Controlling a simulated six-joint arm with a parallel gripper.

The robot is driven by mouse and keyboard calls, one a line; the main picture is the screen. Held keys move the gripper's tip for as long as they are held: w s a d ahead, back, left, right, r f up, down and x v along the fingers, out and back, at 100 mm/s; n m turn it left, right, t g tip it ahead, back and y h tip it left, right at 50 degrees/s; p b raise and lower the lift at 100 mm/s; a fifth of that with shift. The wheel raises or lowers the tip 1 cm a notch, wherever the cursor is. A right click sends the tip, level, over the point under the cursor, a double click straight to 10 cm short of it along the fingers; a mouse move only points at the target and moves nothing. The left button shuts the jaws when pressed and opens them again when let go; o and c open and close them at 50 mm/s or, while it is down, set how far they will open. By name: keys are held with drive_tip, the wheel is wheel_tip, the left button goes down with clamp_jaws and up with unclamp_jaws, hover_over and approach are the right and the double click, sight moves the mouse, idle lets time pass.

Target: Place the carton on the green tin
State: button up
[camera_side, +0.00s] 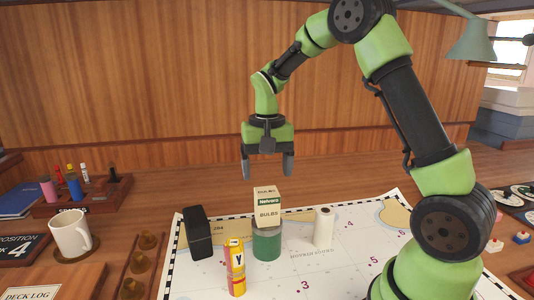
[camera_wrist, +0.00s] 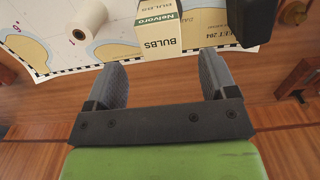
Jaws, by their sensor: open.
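A mug (camera_side: 70,234) stands farther left. The air around my gripper is clear.

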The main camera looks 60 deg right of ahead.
sight(267, 192)
wheel_tip(267, 192, up, 4)
drive_tip(key=shift+f, duration=0.25)
drive_tip(key=s+a+r+n+t+y, duration=0.1)
drive_tip(key=s+a+r+n+t, duration=0.1)
drive_tip(key=s+a, duration=0.3)
drive_tip(key=s+a+r+n+t+y, duration=0.1)
drive_tip(key=s+a+r+n+t, duration=0.2)
drive_tip(key=s, duration=0.9)
drive_tip(key=a+r+t, duration=0.2)
drive_tip(key=a, duration=0.1)
drive_tip(key=shift+a+r, duration=0.3)
